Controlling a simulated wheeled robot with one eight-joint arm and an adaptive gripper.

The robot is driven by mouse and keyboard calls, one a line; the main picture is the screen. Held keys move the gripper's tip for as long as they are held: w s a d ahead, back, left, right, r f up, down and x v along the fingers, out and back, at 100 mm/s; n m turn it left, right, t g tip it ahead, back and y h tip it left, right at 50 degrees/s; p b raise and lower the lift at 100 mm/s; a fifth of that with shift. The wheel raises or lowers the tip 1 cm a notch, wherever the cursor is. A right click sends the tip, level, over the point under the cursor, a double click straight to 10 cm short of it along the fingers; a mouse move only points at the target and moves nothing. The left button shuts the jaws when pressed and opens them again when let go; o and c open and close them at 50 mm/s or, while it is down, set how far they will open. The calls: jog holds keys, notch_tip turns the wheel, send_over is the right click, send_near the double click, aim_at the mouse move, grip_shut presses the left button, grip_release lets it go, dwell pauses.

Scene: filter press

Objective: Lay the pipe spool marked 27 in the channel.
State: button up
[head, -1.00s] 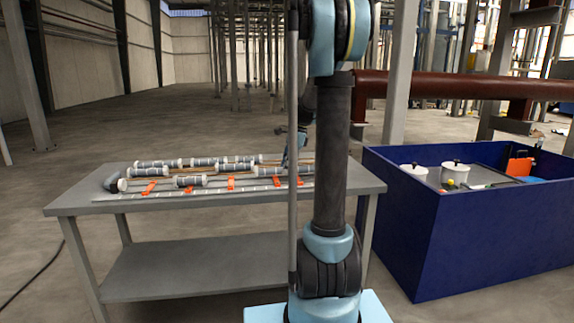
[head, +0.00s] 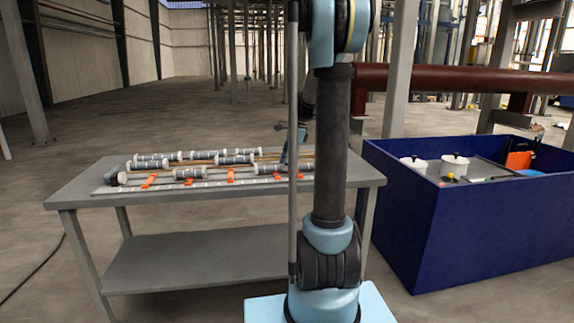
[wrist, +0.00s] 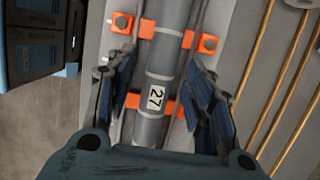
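The grey pipe spool marked 27 (wrist: 159,72) runs down the middle of the wrist view, its label facing the camera. It lies in line with a row of orange brackets (wrist: 207,43), with orange showing on both sides of it. My gripper (wrist: 162,82) has one dark blue finger on each side of the spool, with narrow gaps visible, so it looks open around it. The palm hides the spool's near end. In the head view my gripper (head: 292,148) is partly behind my arm, over the table's right part. Number labels are unreadable there.
A grey table (head: 75,200) carries several grey spools with white ends (head: 190,173), orange brackets (head: 231,175) and copper-coloured rods (wrist: 270,85). A blue bin (head: 455,240) with white pots (head: 455,165) stands to the right. The table's lower shelf (head: 190,260) is bare.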

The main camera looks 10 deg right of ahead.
jog(key=shift+r, duration=0.1)
jog(key=v, duration=1.1)
jog(key=shift+d+r, duration=0.25)
jog(key=shift+r, duration=0.05)
jog(key=s+a+f+n+h, duration=0.1)
jog(key=s+f+n, duration=0.5)
jog(key=s, duration=0.5)
jog(key=s+a+f+n+t+h, duration=0.1)
jog(key=s+f+n, duration=0.5)
jog(key=s, duration=0.6)
jog(key=s+a+f+n+t+h, duration=0.1)
jog(key=s+f+n, duration=0.5)
jog(key=s+f, duration=0.3)
jog(key=s, duration=0.2)
jog(key=shift+s+a, duration=0.35)
jog(key=shift+s, duration=0.05)
